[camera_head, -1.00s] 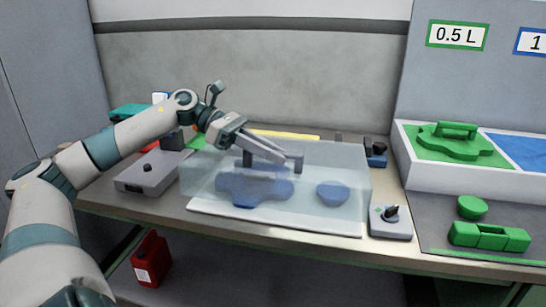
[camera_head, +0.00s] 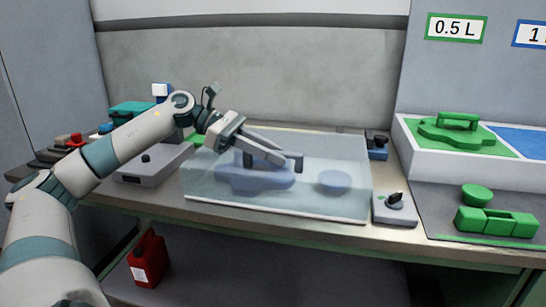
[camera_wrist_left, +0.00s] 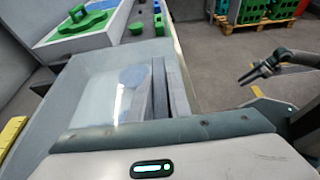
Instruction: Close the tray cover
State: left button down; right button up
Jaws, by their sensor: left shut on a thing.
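The clear tray cover (camera_head: 352,155) lies over the pale tray on the bench, its front edge down at or very near the tray's front edge; any small gap is too fine to see. Through it show a blue shaped piece (camera_head: 240,182) and a round blue piece (camera_head: 333,182). My left gripper (camera_head: 285,161) is shut on the cover's grip, which is mostly hidden by the fingers. In the left wrist view the cover (camera_wrist_left: 90,95) spreads left of my fingers (camera_wrist_left: 160,92). My right gripper (camera_wrist_left: 262,70) shows small in that view, away from the bench; its opening is unclear.
A grey box with a dark knob (camera_head: 396,208) stands close to the cover's right. A white bin with a green shaped piece (camera_head: 460,133) and loose green parts (camera_head: 497,221) are farther right. Another grey box (camera_head: 150,165) is at the left. A red canister (camera_head: 149,259) stands below.

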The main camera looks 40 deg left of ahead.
pick_arm(q)
jog(key=shift+s+f, duration=0.1)
jog(key=shift+f, duration=0.35)
jog(key=c, duration=1.6)
grip_release()
jog(key=shift+c, duration=0.2)
jog(key=shift+r, duration=0.15)
